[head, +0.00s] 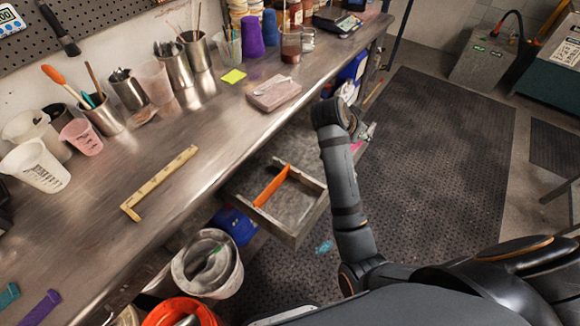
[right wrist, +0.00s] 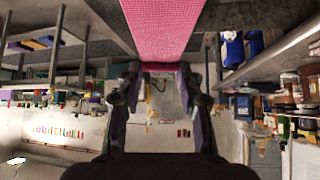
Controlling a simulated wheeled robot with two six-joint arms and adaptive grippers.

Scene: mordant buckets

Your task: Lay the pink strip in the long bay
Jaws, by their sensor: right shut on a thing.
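The pink strip (right wrist: 163,28) shows in the right wrist view, with its textured face towards the camera. My right gripper (right wrist: 158,70) is shut on its near end, and the strip reaches past the top edge of the picture. In the head view only a small bit of pink (head: 357,146) shows beside my right gripper (head: 366,133), to the right of the drawer. The open drawer (head: 312,212) has an orange divider (head: 271,187) across it, with a bare bay on each side. The back bay runs under the bench, so its full length is hidden. My left gripper is not in view.
The steel bench (head: 150,175) overhangs the drawer's back. A yellow ruler-like piece (head: 160,182) and a grey-pink block (head: 273,93) lie on it. A white bucket (head: 207,265) and an orange bucket (head: 180,312) stand left of the drawer.

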